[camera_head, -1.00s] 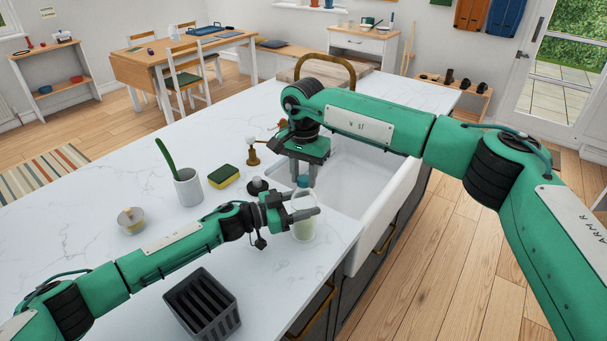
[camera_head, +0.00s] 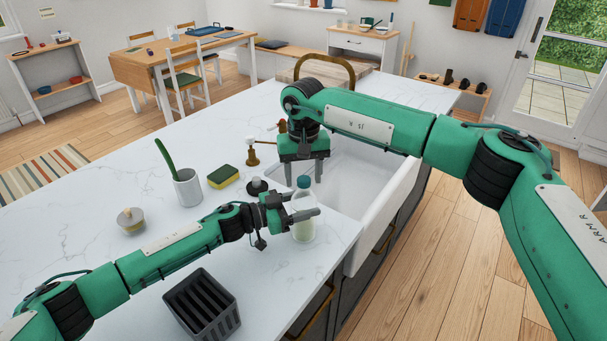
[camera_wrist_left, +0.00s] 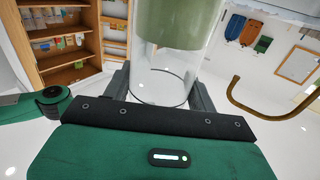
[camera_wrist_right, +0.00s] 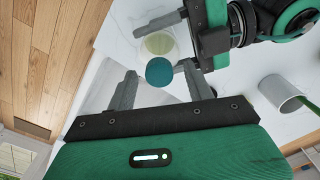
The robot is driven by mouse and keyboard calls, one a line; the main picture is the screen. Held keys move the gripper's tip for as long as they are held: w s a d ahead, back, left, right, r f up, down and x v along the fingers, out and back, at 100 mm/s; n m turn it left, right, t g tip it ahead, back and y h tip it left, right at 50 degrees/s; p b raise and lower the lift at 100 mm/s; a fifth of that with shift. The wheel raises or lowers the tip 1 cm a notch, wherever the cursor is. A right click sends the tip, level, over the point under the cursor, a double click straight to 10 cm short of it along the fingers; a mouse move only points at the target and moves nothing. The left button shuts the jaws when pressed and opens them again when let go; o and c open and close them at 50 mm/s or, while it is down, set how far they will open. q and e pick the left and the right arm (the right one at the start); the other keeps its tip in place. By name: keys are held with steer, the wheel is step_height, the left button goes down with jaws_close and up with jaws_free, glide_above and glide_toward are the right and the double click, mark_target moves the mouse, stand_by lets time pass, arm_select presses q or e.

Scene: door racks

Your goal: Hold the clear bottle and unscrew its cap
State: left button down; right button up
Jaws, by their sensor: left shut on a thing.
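The clear bottle (camera_head: 304,229), with pale green contents, stands upright on the counter beside the sink. Its teal cap (camera_head: 304,182) sits on top and also shows in the right wrist view (camera_wrist_right: 160,72). My left gripper (camera_head: 303,205) is shut around the bottle's upper part, with a finger on each side in the left wrist view (camera_wrist_left: 160,85). My right gripper (camera_head: 304,176) points down above the bottle. Its fingers are apart, and the cap shows between and beyond them in the right wrist view (camera_wrist_right: 162,90); I see no finger touching it.
The white sink (camera_head: 350,180) lies right of the bottle. A black slotted holder (camera_head: 203,305), a yellow-green sponge (camera_head: 223,177), a grey cup with a green-handled tool (camera_head: 187,188) and a small lidded pot (camera_head: 131,220) stand on the counter.

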mark_target(303, 179)
steer(key=shift+r, duration=2.25)
steer(key=m, duration=0.5)
steer(key=shift+r, duration=0.3)
steer(key=m, duration=0.6)
steer(key=shift+r+m, duration=0.3)
steer(key=shift+r, duration=0.05)
steer(key=m, duration=0.6)
steer(key=shift+r, duration=0.3)
steer(key=m, duration=0.4)
steer(key=shift+r+m, duration=0.25)
steer(key=shift+m, duration=0.05)
steer(key=m, duration=0.4)
steer(key=shift+r+m, duration=0.25)
steer(key=shift+m, duration=0.05)
steer(key=m, duration=0.4)
steer(key=shift+r+m, duration=0.25)
steer(key=shift+m, duration=0.15)
steer(key=shift+f, duration=4)
